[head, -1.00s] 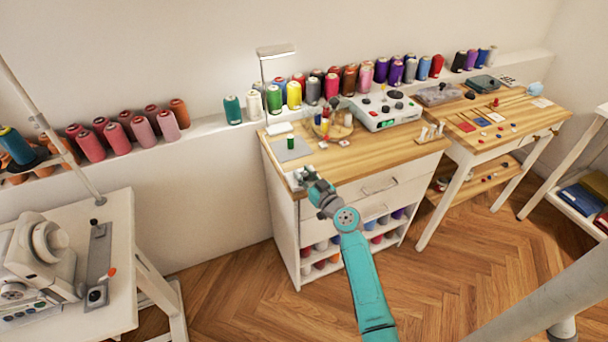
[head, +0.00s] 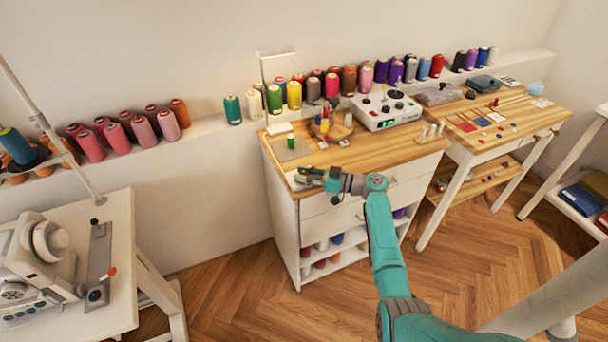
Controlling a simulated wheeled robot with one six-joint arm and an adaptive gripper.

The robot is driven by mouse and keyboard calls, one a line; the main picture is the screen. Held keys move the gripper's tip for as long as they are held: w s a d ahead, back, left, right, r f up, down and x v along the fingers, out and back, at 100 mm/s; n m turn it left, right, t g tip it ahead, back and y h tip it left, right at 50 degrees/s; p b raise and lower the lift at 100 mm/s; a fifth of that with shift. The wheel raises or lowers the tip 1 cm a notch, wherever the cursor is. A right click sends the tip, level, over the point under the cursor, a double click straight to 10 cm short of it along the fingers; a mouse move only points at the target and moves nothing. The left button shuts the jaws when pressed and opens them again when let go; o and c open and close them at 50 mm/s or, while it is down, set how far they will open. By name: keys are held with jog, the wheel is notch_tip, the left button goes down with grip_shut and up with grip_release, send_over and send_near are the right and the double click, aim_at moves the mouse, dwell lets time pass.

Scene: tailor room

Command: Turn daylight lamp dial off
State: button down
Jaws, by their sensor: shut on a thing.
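The daylight lamp (head: 276,51) shows as a pale flat head on a thin post behind the left part of the wooden-topped cabinet. No bright strip shows on its head. My gripper (head: 306,178) is at the front left corner of the cabinet top, lying nearly sideways with its fingers pointing left. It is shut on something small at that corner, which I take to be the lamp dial. The fingers hide the dial, so its setting cannot be read.
Thread cones line the ledge behind. A second wooden table (head: 490,125) stands right; a sewing machine table (head: 115,260) stands left.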

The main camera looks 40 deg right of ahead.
jog(key=shift+n+g+y, duration=0.6)
jog(key=shift+y, duration=0.2)
jog(key=c, duration=0.8)
grip_release()
jog(key=shift+c, duration=0.2)
jog(key=v, duration=1.2)
